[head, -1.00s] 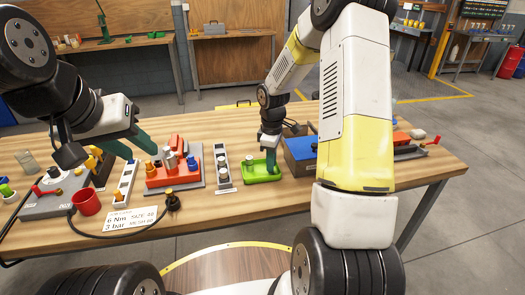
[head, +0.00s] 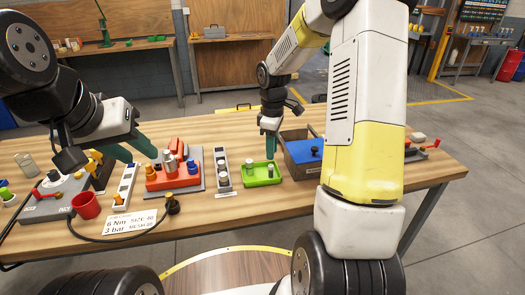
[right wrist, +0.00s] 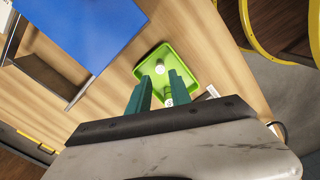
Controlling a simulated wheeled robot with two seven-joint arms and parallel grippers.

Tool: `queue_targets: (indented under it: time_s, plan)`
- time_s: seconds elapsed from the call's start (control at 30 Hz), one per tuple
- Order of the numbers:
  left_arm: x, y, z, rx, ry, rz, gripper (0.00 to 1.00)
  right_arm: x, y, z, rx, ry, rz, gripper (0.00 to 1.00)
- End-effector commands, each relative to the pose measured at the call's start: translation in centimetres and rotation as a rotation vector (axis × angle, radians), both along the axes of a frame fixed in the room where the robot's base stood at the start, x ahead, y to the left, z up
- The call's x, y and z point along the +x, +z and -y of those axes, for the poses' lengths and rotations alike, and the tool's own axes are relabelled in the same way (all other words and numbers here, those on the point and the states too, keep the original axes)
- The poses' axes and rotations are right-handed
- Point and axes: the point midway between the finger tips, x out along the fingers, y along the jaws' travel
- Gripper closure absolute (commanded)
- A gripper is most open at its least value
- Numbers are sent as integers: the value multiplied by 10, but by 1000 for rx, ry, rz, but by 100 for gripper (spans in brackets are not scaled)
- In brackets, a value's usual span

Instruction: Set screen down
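The green tray (head: 252,182) lies on the wooden table, right of the middle. In the right wrist view the green tray (right wrist: 190,62) holds a small pale round piece (right wrist: 160,68). A second small pale piece (right wrist: 168,101) shows between my fingers. I cannot tell which piece is the screen. My right gripper (head: 271,158) is above the tray, pointing down. Its teal fingers are apart in the right wrist view (right wrist: 160,80), with nothing visibly clamped. My left gripper (head: 142,157) has its teal fingers apart, near the red fixture, and appears empty.
A red fixture (head: 160,181) and a grey strip with round parts (head: 222,183) stand left of the tray. A grey box with a blue panel (head: 306,153) stands close to its right. A red cup (head: 86,206), a cable and a label card (head: 131,223) lie further left.

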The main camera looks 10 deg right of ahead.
Motion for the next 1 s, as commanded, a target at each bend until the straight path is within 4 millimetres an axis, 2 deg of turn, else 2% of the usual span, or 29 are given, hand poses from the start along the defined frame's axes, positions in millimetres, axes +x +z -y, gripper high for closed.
queue_targets:
  time_s: [0.1, 0.33, 0.47, 0.57, 0.7, 0.8, 1.0]
  plan:
    - [0, 0, 0, 0, 0, 0, 64, 1, 24, 0, 0, -1, 4, 75]
    - [0, 0, 0, 0, 0, 0, 64, -1, 49, -1, 0, -3, 2, 75]
    - [0, 0, 0, 0, 0, 0, 64, -11, 70, -2, 0, -52, 33, 75]
    - [0, 0, 0, 0, 0, 0, 64, -32, 100, -4, 9, -152, 88, 75]
    - [0, 0, 0, 0, 0, 0, 64, -78, 144, -9, 55, -351, 185, 75]
    - [0, 0, 0, 0, 0, 0, 64, -114, 168, -13, 111, -497, 249, 75]
    - [0, 0, 0, 0, 0, 0, 64, -182, 194, -21, 273, -773, 348, 75]
